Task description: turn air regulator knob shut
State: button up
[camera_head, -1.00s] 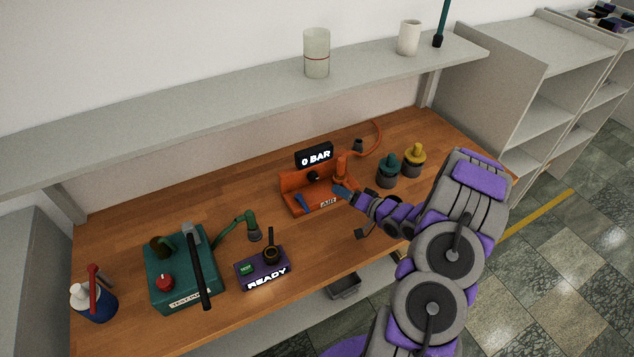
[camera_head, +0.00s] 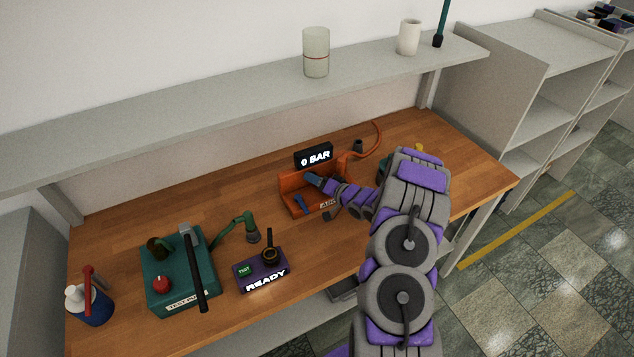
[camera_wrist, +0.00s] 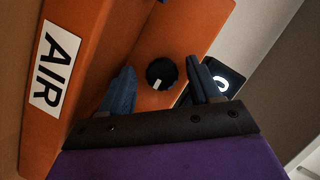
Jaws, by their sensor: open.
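The orange air regulator unit (camera_head: 293,190) stands on the wooden bench, with a black display (camera_head: 314,155) above it reading "0 BAR". In the wrist view its round black knob (camera_wrist: 161,74) with a white mark shows on the orange panel (camera_wrist: 120,50), beside the "AIR" label (camera_wrist: 54,62). My gripper (camera_head: 310,179) is at the front of the unit and hides the knob in the head view. In the wrist view my gripper (camera_wrist: 163,80) is open, its two blue fingers on either side of the knob. I cannot tell whether they touch it.
A purple "READY" box (camera_head: 262,270), a green test pump (camera_head: 178,270) and a bottle (camera_head: 91,306) stand to the left. A shelf (camera_head: 200,97) runs above the bench. An orange hose (camera_head: 377,140) curves behind the unit.

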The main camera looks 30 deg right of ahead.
jog(key=c, duration=1)
jog(key=shift+c, duration=0.2)
jog(key=shift+s, duration=0.1)
jog(key=n+h, duration=0.1)
jog(key=n, duration=0.2)
jog(key=shift+a+h, duration=0.2)
jog(key=shift+h, duration=0.2)
jog(key=n+h+b, duration=0.2)
jog(key=n, duration=0.1)
jog(key=shift+a+f+g, duration=0.1)
jog(key=shift+f+g, duration=0.1)
jog(key=shift+g, duration=0.2)
jog(key=n+h+b, duration=0.2)
jog(key=n+b, duration=0.1)
jog(key=b, duration=0.2)
jog(key=shift+a+f+n+h, duration=0.1)
jog(key=shift+a+n+h, duration=0.05)
jog(key=shift+n+h, duration=0.15)
jog(key=shift+n+t+h+b, duration=0.3)
jog(key=shift+n+h+b, duration=0.6)
jog(key=shift+n+b, duration=0.6)
